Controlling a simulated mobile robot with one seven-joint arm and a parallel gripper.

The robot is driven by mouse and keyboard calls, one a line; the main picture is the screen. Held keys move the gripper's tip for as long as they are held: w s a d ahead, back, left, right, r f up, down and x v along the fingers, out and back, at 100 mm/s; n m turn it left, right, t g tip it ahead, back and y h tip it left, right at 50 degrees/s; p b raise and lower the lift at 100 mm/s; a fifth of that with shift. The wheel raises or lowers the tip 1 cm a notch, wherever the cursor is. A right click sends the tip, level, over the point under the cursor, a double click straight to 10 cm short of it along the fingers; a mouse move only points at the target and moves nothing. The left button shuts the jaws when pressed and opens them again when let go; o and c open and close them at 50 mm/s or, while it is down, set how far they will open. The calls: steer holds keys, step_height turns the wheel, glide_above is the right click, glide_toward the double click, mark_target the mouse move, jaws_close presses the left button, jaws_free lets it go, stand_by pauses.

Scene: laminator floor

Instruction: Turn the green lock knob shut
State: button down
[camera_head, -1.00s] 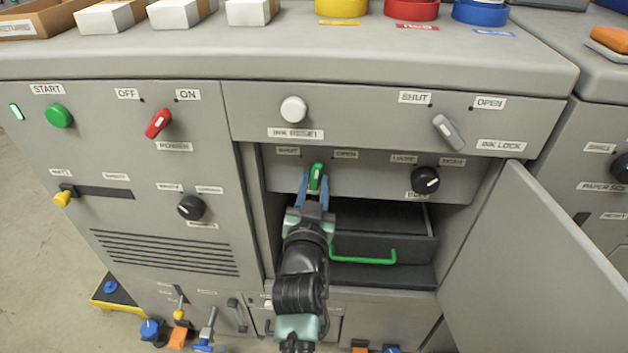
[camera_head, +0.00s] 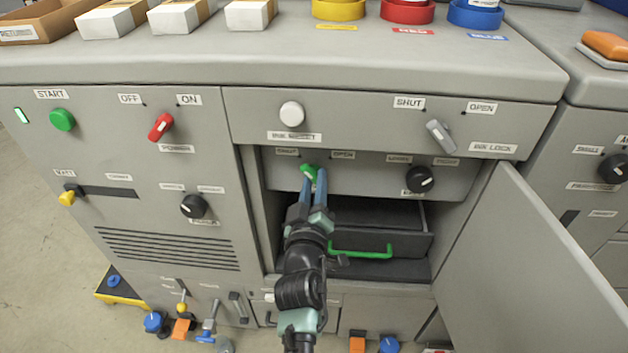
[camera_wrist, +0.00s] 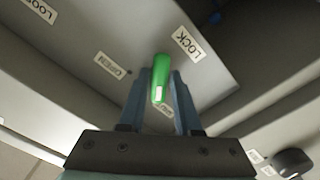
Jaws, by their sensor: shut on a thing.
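The green lock knob (camera_head: 308,171) sits on the recessed panel inside the open cabinet bay. Its upper end leans to the left, toward the SHUT label (camera_head: 287,152) and away from the OPEN label (camera_head: 343,155). My gripper (camera_head: 312,184) is shut on the knob, coming from below. In the wrist view the green knob (camera_wrist: 161,78) stands between my two blue fingers, with the LOCK label (camera_wrist: 187,43) to its right. The lower label by the knob is partly hidden by the fingers.
A black knob (camera_head: 420,179) is to the right on the same panel. Below it is a drawer with a green handle (camera_head: 360,252). The open door (camera_head: 540,255) stands on the right. A grey INK LOCK lever (camera_head: 440,135) is above.

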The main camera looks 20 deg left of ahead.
steer(key=shift+n, duration=0.6)
steer(key=c, duration=0.6)
jaws_free()
steer(key=p+v, duration=0.5)
steer(key=v, duration=0.8)
steer(key=shift+p, duration=0.3)
